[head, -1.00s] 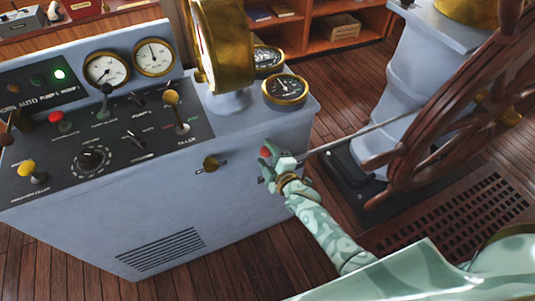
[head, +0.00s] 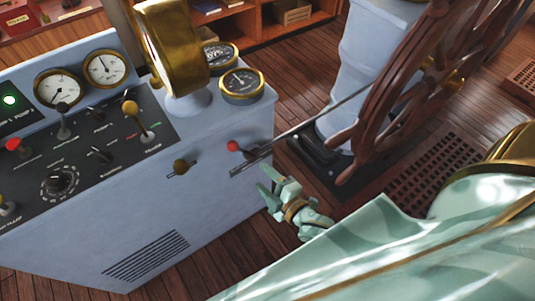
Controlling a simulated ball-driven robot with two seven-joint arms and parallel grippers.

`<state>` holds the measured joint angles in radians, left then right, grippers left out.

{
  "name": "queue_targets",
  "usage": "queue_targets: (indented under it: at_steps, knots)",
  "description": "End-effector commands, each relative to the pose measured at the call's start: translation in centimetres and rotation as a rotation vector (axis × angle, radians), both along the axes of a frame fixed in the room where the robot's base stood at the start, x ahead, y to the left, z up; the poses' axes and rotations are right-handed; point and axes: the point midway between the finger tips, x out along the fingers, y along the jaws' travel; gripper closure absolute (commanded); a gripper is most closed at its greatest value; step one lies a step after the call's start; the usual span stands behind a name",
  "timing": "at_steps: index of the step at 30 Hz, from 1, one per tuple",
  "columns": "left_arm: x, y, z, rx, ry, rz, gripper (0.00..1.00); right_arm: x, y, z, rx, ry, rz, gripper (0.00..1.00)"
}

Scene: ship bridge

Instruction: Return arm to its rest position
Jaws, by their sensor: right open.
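My right arm, pale green with darker swirls, comes in from the lower right. My right gripper (head: 270,190) is open and empty, its fingers pointing up and left. It is in front of the right end of the grey console (head: 215,165). A red-knobbed lever (head: 233,146) on the console's front face stands just above and left of the fingers, apart from them in the picture. My left gripper is not in view.
The console top carries gauges, levers and knobs, with a brass instrument (head: 168,45) standing on it. A wooden ship's wheel (head: 400,90) on a grey pedestal stands at the right. A floor grating (head: 425,178) lies below it. Shelves stand behind.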

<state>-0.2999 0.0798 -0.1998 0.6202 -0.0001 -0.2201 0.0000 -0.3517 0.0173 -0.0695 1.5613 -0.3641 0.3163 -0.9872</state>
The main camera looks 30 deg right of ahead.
Motion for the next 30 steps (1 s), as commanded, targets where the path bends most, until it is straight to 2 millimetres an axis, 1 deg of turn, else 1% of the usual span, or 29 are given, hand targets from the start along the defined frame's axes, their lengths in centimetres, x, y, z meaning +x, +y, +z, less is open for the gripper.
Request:
queue_targets:
  at_steps: [1,4,18,20,22,23,26,27,29,30]
  knots:
    - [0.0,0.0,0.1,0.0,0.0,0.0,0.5,-0.4,-0.1,0.1,0.0,0.0,0.0,0.45]
    - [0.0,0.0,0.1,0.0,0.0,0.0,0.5,-0.7,-0.1,0.1,-0.001,0.0,0.0,0.45]
    - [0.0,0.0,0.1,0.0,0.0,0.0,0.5,-0.7,-0.1,0.1,0.0,0.0,0.0,0.45]
    - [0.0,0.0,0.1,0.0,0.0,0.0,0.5,-0.7,-0.1,0.1,0.015,0.003,-0.002,0.45]
    - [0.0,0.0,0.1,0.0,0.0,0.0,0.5,-0.7,-0.2,-0.3,0.07,0.03,-0.016,0.45]
    - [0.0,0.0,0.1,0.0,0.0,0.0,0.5,-0.9,-0.3,-1.0,0.114,0.062,-0.031,0.45]
    - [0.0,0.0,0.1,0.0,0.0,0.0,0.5,-3.6,-0.6,-6.9,0.275,0.268,-0.106,0.45]
    - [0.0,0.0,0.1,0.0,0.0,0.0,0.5,-5.3,-0.6,-9.8,0.337,0.365,-0.147,0.45]
    - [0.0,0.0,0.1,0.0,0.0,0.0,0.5,-8.5,-0.8,-14.2,0.423,0.52,-0.221,0.45]
    - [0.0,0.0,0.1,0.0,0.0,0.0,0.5,-11.0,-1.0,-17.1,0.47,0.624,-0.277,0.45]
